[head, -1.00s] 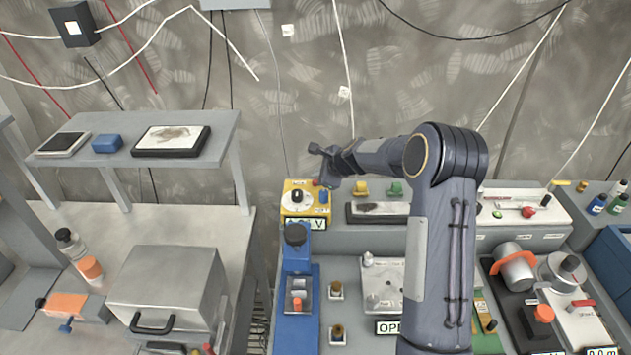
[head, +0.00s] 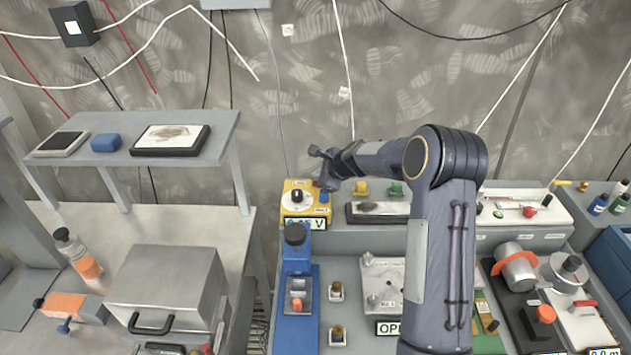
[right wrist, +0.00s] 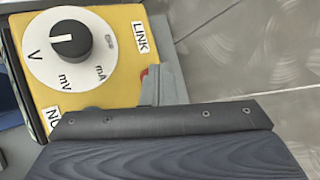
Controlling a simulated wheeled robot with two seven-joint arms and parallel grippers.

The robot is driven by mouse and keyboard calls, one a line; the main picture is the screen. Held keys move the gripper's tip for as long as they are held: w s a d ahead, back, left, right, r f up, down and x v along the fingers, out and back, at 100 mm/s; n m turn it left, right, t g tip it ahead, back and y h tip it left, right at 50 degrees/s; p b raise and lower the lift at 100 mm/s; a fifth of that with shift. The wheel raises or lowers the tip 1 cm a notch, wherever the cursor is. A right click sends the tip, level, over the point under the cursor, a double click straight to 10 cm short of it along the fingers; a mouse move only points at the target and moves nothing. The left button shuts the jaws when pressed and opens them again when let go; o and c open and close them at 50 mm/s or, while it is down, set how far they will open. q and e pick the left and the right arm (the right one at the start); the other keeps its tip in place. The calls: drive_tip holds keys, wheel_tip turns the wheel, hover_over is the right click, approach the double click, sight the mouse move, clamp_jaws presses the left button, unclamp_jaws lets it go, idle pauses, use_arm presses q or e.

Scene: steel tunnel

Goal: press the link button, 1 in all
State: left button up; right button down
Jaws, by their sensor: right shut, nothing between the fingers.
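The yellow meter (head: 293,210) stands on the back ledge, left of my right arm. In the right wrist view its face (right wrist: 118,20) shows a black dial and a LINK label. The red link button (right wrist: 144,75) shows as a sliver below that label, mostly hidden by the finger of my right gripper (right wrist: 163,84). My right gripper (head: 325,183) is shut and empty at the meter's right edge. Its tip is at or right above the button; I cannot tell whether they touch. My left gripper is not in view.
A blue device (head: 297,265) with a black knob stands just in front of the meter. A dark-framed plate (head: 365,212) and yellow and green pieces sit to the right. A grey shelf (head: 190,125) and a metal box (head: 165,285) are at left.

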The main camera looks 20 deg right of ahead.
drive_tip(key=shift+r+p, duration=0.8)
drive_tip(key=shift+r, duration=0.1)
wheel_tip(320, 180, up, 3)
drive_tip(key=p, duration=0.2)
drive_tip(key=shift+p, duration=0.3)
drive_tip(key=shift+r, duration=1)
